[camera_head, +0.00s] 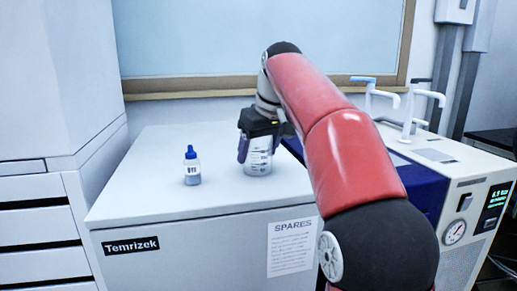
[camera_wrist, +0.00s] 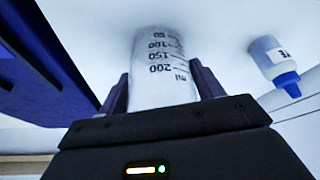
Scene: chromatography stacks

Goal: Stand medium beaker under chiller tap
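The medium beaker (camera_head: 258,163) is clear with dark volume marks and stands upright at the white cabinet's top, near its right side; I cannot tell whether its base touches. My gripper (camera_head: 262,146) is around it, and the wrist view shows one finger against each side of the beaker (camera_wrist: 160,80). The gripper (camera_wrist: 162,88) looks shut on it. The chiller (camera_head: 455,175) is to the right, with a lit display and a round gauge. Two white taps rise from it, one with a blue handle (camera_head: 375,92) and one with a dark handle (camera_head: 412,112). My arm hides part of the chiller.
A small blue-capped bottle (camera_head: 192,170) stands left of the beaker on the white cabinet (camera_head: 150,205); it also shows in the wrist view (camera_wrist: 272,58). A dark blue panel (camera_head: 425,190) lies between cabinet and chiller. A window ledge (camera_head: 190,88) runs behind.

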